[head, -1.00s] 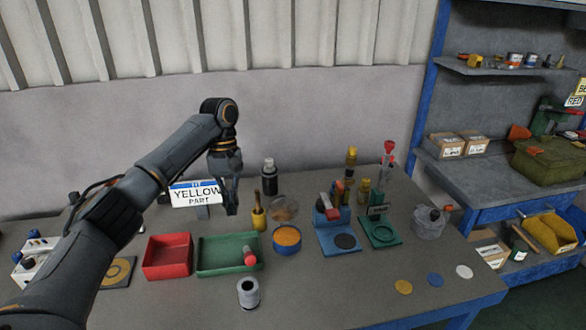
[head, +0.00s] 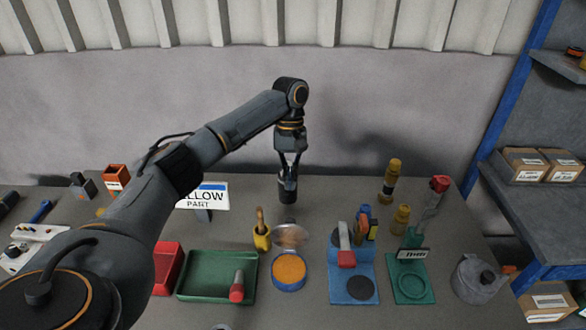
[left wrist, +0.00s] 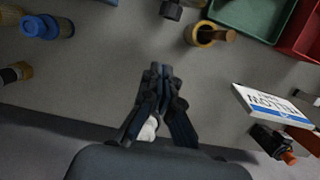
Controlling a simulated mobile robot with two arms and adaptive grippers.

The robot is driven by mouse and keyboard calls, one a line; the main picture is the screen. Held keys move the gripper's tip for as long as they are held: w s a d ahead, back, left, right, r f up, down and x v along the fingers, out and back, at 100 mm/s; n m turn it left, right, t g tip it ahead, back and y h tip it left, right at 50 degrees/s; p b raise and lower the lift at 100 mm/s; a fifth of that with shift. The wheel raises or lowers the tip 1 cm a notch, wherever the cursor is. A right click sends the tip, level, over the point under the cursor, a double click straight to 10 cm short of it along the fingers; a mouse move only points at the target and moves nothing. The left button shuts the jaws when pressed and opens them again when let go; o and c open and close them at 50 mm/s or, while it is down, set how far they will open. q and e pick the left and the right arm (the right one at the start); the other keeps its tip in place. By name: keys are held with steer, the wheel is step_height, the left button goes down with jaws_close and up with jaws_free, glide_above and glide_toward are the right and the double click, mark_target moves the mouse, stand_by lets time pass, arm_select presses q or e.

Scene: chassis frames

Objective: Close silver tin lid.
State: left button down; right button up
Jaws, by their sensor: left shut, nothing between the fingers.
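A round blue-sided tin (head: 289,284) with an orange fill stands on the bench in the head view. A silvery, partly see-through round lid (head: 290,236) stands open at its back edge, apart from the tin's top. My right gripper is not in view.
A yellow cup with a stick (head: 262,238) stands left of the lid. A green tray (head: 210,282) and red tray (head: 168,270) lie further left. A blue stand (head: 350,278) and green stand (head: 410,283) are to the right. The bench behind the lid has some free room.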

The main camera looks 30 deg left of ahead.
mark_target(290, 231)
arm_select(q)
steer(key=s+d+f+p, duration=0.2)
steer(key=s+f+p, duration=0.1)
steer(key=s+f, duration=0.1)
steer(key=shift+d+f, duration=0.4)
steer(key=shift+f, duration=0.4)
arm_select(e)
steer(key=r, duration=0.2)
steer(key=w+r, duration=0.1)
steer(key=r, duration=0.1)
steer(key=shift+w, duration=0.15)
arm_select(q)
steer(key=shift+s, duration=0.1)
